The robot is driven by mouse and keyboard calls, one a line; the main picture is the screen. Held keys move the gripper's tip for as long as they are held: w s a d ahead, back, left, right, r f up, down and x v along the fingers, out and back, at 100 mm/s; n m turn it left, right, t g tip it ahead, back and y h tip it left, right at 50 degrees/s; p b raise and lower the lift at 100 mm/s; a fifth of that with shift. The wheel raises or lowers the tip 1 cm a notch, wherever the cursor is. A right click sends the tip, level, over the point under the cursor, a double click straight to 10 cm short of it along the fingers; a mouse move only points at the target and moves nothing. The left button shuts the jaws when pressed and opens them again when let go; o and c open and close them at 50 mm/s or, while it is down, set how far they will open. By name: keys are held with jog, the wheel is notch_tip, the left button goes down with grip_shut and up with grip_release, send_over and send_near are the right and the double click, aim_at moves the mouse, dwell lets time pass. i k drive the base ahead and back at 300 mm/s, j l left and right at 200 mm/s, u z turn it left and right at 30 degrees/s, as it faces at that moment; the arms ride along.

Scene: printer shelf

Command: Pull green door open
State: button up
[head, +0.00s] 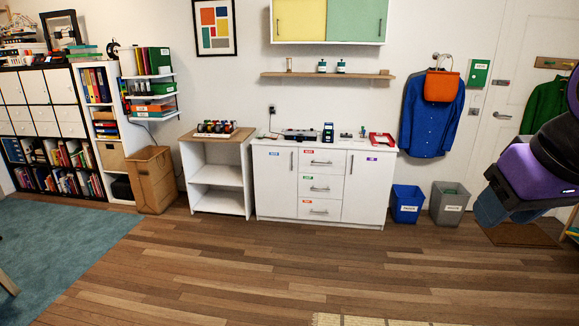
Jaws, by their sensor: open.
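The green door (357,20) is the right-hand front of a white wall cabinet at the top of the head view. It looks shut, with a small dark handle (380,27) near its lower right edge. The frame cuts off the cabinet top. A yellow door (300,20) sits beside it on the left. My gripper (493,208), with blue-grey parts below the purple wrist, is at the right edge, far from the green door and touching nothing I can see. It is open; its fingers are hard to make out.
Below the cabinet are a wooden shelf (328,75) and a white counter cabinet (271,188) with small items on top. A blue bin (407,204) and a grey bin (449,204) stand to its right. The wooden floor (250,265) in front is clear.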

aim_at(351, 21)
jog(key=i+l+z, duration=0.3)
jog(key=i, duration=0.6)
jog(key=i+z, duration=0.25)
jog(key=i, duration=0.65)
jog(key=i+u, duration=0.1)
jog(key=i, duration=0.5)
jog(key=i+l+u, duration=0.15)
jog(key=i, duration=0.45)
jog(key=i+l+u, duration=0.1)
jog(key=i, duration=0.5)
jog(key=i+l+u, duration=0.25)
jog(key=i, duration=0.2)
